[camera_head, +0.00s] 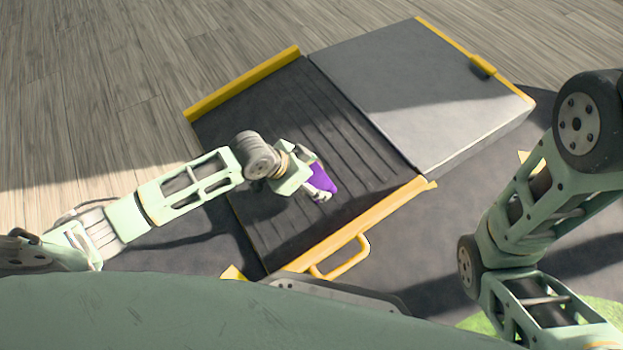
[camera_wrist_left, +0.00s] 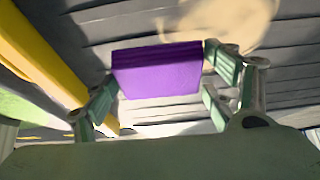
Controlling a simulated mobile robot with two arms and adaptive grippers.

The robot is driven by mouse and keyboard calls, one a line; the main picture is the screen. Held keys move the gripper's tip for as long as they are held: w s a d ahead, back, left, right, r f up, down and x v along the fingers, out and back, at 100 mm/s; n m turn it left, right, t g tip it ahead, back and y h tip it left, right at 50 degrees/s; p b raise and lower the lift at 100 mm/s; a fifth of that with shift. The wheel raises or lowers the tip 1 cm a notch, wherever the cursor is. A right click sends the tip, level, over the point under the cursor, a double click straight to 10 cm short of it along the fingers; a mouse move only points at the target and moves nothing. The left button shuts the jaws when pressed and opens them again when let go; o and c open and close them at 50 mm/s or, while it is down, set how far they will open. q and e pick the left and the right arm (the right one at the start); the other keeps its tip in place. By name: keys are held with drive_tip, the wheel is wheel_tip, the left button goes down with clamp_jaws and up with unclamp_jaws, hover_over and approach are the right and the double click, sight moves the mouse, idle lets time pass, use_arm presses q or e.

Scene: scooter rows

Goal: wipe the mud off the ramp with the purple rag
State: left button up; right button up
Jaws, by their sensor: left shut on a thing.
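The ramp (camera_head: 250,108) has a dark ribbed slope with yellow side edges. My left gripper (camera_head: 317,180) is over the slope, shut on the purple rag (camera_head: 324,177). The rag also shows in the left wrist view (camera_wrist_left: 157,70) as a folded block between the fingers. A tan mud patch (camera_wrist_left: 232,22) lies on the ribbed surface just beyond the rag in the left wrist view. In the head view my left gripper and wrist hide most of that spot. I cannot tell whether the rag touches the ramp. My right gripper is out of frame.
A smooth grey platform (camera_head: 410,85) joins the slope at its upper right. A yellow handle (camera_head: 343,258) sticks out from the ramp's near edge. Wooden floor (camera_head: 110,60) is clear at upper left. My right arm is at the right, off the ramp.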

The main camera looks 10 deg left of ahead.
use_arm(q)
drive_tip(key=shift+w+d+f+b, duration=0.15)
drive_tip(key=shift+f+b, duration=0.15)
drive_tip(key=shift+f, duration=0.8)
idle(0.6)
